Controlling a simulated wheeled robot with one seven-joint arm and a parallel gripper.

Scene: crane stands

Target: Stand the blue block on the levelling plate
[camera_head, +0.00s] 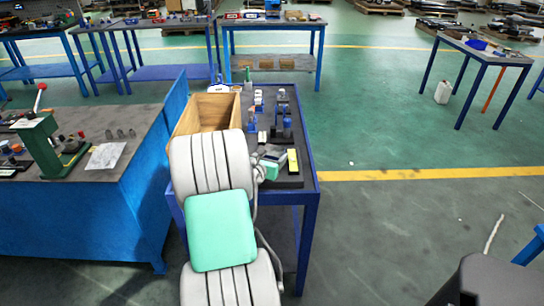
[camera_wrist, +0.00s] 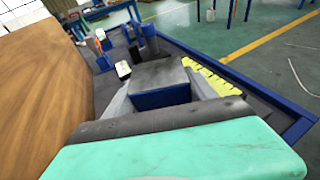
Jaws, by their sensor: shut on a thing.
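My gripper (camera_wrist: 160,88) is shut on the blue block (camera_wrist: 161,98), which sits between the two grey fingers in the wrist view. The block shows a blue face towards me and a grey top. In the head view my gripper (camera_head: 273,160) is over the near part of the dark-topped table, left of a yellow strip (camera_head: 293,161). The yellow strip also shows just right of the fingers in the wrist view (camera_wrist: 213,80). I cannot clearly pick out the levelling plate; the block and fingers hide the surface below them.
A wooden box (camera_head: 207,112) stands close on the left and rises high in the wrist view (camera_wrist: 45,80). Blue-and-grey stands (camera_head: 286,124) and small white-topped parts (camera_head: 258,98) stand farther back. The table's blue edge (camera_head: 314,180) is near on the right.

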